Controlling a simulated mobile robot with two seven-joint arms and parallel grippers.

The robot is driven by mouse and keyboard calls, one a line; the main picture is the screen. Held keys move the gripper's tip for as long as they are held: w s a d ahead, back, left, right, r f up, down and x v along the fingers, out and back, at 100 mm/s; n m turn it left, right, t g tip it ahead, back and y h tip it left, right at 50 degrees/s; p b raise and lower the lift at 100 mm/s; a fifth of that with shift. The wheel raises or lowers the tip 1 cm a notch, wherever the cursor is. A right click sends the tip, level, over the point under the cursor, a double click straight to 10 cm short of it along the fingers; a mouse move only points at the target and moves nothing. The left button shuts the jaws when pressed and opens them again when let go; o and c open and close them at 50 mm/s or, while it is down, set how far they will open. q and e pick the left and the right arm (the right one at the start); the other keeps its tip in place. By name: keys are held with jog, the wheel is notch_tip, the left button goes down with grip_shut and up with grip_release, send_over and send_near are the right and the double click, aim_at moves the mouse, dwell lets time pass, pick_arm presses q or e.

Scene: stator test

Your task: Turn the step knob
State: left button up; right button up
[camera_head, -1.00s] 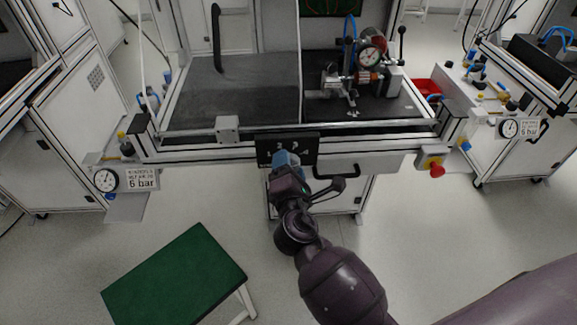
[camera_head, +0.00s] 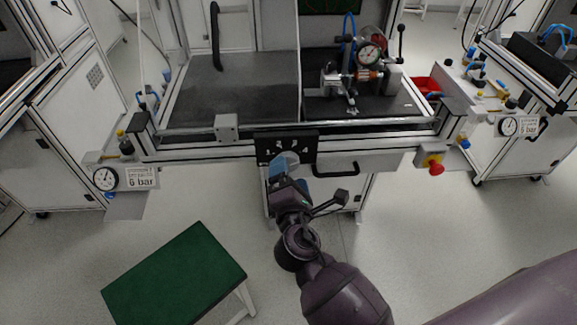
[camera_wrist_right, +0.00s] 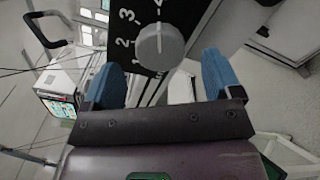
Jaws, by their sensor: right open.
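The step knob (camera_wrist_right: 160,45) is a round grey dial on a black panel (camera_wrist_right: 182,12) with white numerals. A pale line marks its face; I cannot tell surely which numeral it points at. In the head view the panel (camera_head: 268,146) hangs on the bench front, and the knob (camera_head: 291,158) is partly behind my gripper. My right gripper (camera_wrist_right: 160,68) is open and empty, with one blue finger on each side of the knob in the wrist view. The knob appears just ahead of the fingertips, apart from them. In the head view the right gripper (camera_head: 281,166) is just below the panel. My left gripper is out of view.
A black handle (camera_head: 336,170) sits right of the panel, and a red emergency button (camera_head: 435,169) farther right. The bench (camera_head: 240,90) carries a test fixture (camera_head: 365,75). A green-topped stool (camera_head: 175,275) stands at lower left. Open floor lies around my arm.

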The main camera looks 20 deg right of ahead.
jog(key=v, duration=0.7)
jog(key=shift+s, duration=0.15)
dwell(0.3)
